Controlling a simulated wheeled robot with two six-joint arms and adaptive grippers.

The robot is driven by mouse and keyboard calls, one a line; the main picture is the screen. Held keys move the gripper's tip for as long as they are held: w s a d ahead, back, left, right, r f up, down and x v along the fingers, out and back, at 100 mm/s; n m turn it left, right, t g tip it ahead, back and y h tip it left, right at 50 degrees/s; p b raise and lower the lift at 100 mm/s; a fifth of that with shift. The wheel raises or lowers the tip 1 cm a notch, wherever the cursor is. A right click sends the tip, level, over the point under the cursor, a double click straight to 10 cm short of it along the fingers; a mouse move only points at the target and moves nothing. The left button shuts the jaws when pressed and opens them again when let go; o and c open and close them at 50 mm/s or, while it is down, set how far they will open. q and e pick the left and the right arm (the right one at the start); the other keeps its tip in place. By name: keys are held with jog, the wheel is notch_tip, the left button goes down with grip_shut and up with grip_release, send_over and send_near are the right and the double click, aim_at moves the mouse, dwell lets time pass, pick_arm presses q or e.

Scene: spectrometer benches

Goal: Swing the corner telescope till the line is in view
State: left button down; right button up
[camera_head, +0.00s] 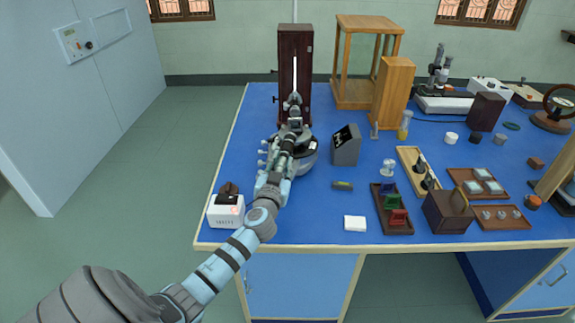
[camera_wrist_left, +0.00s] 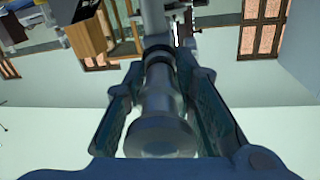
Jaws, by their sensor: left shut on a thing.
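The spectrometer (camera_head: 307,160) stands near the left end of the blue bench, a grey round-bodied instrument partly hidden behind my left arm. My left gripper (camera_head: 291,128) is at it. In the left wrist view the gripper's two fingers lie on either side of the dark grey telescope tube (camera_wrist_left: 160,128), shut on it, with its round end towards the camera. A small slanted grey box with a dark screen (camera_head: 346,145) stands right of the spectrometer. Its screen has a pale mark, too small to read. My right gripper is not in view.
A tall dark wooden housing with a bright vertical slit (camera_head: 295,62) stands behind the spectrometer. A white box with a dark top (camera_head: 227,209) sits at the front left corner. A wooden rack (camera_head: 391,211) and a white pad (camera_head: 355,223) lie front right.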

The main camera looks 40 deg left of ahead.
pick_arm(q)
jog(key=a+h, duration=0.1)
jog(key=s+a+m+t+h+b, duration=0.1)
jog(key=a, duration=0.1)
jog(key=shift+s+f+m, duration=0.1)
jog(key=shift+s+m, duration=0.1)
jog(key=shift+m, duration=0.1)
jog(key=c, duration=1.4)
grip_release()
jog(key=v, duration=1.2)
jog(key=shift+a, duration=0.1)
